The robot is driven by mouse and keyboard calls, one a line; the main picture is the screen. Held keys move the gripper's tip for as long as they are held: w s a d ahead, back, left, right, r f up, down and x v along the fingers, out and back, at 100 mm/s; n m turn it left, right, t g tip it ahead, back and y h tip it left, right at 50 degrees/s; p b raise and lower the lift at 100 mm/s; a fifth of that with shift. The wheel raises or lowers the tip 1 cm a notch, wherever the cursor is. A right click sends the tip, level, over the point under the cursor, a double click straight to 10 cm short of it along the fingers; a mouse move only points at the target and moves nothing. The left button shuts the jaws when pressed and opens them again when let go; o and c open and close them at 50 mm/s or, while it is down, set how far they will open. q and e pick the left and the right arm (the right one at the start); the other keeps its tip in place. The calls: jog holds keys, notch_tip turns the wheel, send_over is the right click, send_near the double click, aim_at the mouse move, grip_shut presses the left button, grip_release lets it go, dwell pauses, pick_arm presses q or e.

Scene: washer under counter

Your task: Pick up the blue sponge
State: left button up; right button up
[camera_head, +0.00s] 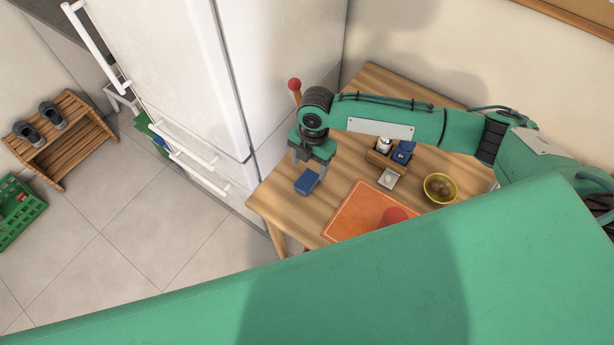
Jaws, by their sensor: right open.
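The blue sponge (307,182) lies on the wooden table (275,205) near its left edge, close to the fridge. My right gripper (312,160) is open and points down just above and behind the sponge. The fingers look empty, and I cannot tell whether they reach to the sponge's sides. My left gripper is not in view.
A white fridge (190,70) stands left of the table. On the table are an orange mat (350,215), a yellow bowl (440,188) and a wooden caddy (380,160) with small items. A shoe rack (62,150) and green crate (18,225) stand far left.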

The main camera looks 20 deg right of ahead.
aim_at(307, 180)
notch_tip(307, 180, down, 3)
jog(key=shift+a+r, duration=0.1)
jog(key=shift+r, duration=0.1)
jog(key=shift+f, duration=0.5)
jog(key=shift+w+f+p, duration=0.1)
jog(key=shift+f+p, duration=0.2)
jog(key=shift+p, duration=0.15)
jog(key=f+p, duration=0.1)
jog(key=f, duration=0.2)
jog(key=shift+w+f, duration=0.15)
jog(key=shift+w, duration=0.05)
jog(key=shift+a+f, duration=0.1)
jog(key=shift+f, duration=0.45)
jog(key=c, duration=1)
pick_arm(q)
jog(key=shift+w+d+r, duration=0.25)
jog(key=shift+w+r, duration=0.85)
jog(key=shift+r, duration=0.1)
pick_arm(e)
jog(key=shift+c, duration=0.2)
jog(key=shift+r, duration=0.1)
pick_arm(q)
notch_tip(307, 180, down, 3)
jog(key=b, duration=0.3)
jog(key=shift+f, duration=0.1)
pick_arm(e)
notch_tip(307, 180, up, 20)
